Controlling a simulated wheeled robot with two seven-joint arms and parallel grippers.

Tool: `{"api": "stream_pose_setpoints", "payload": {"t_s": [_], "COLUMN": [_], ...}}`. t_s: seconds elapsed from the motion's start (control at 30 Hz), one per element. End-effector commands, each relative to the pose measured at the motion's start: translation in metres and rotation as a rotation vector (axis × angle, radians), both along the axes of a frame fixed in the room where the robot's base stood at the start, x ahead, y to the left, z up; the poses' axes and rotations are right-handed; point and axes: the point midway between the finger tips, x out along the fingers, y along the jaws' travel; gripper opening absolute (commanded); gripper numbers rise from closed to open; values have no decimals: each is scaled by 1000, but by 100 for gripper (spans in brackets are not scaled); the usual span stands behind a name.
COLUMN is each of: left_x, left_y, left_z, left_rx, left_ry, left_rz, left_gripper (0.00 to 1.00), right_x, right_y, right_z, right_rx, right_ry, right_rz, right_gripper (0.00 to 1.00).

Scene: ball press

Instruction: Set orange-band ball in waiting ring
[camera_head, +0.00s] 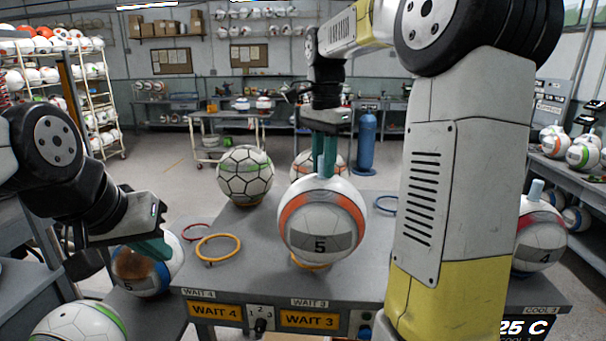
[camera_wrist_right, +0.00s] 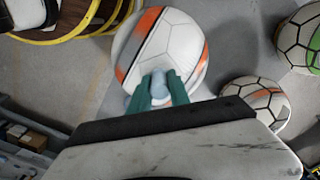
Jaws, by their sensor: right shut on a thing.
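The orange-band ball (camera_head: 322,222), white and grey with a "5" panel, hangs from my right gripper (camera_head: 325,165) in the head view. In the right wrist view, the right gripper's teal fingers (camera_wrist_right: 160,84) are shut on the pale blue knob on top of this ball (camera_wrist_right: 168,45). A yellow-orange ring (camera_head: 308,264) shows partly under the ball, behind the WAIT 3 label; the ball hides most of it. I cannot tell how far above the ring the ball is. My left gripper (camera_head: 152,248) is at the left, over a blue-band ball (camera_head: 143,284); its finger opening is unclear.
A yellow ring (camera_head: 218,260) stands empty behind WAIT 4, with a red ring (camera_head: 187,238) behind it. A blue ring (camera_head: 379,207) is farther back. A green-lined ball (camera_head: 245,176) and an orange-marked ball (camera_head: 303,165) sit at the table's back. A pink-band ball (camera_head: 538,240) is right.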

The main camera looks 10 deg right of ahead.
Motion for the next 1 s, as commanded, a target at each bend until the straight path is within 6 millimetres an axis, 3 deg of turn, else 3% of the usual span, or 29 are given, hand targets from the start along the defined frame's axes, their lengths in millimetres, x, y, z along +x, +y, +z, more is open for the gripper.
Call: {"api": "stream_pose_setpoints", "payload": {"t_s": [0.1, 0.27, 0.53, 0.87, 1.0], "left_x": [0, 0, 0, 0, 0], "left_y": [0, 0, 0, 0, 0], "left_z": [0, 0, 0, 0, 0], "left_rx": [0, 0, 0, 0, 0], "left_ry": [0, 0, 0, 0, 0], "left_rz": [0, 0, 0, 0, 0], "left_gripper": [0, 0, 0, 0, 0], "right_x": [24, 40, 51, 50, 51], "right_y": [4, 6, 8, 8, 8], "right_z": [-2, -3, -4, -36, -39], "right_rx": [0, 0, 1, 0, 1], "right_ry": [0, -1, -2, 1, -2], "right_rz": [0, 0, 0, 0, 0], "right_gripper": [0, 0, 0, 0, 0]}}
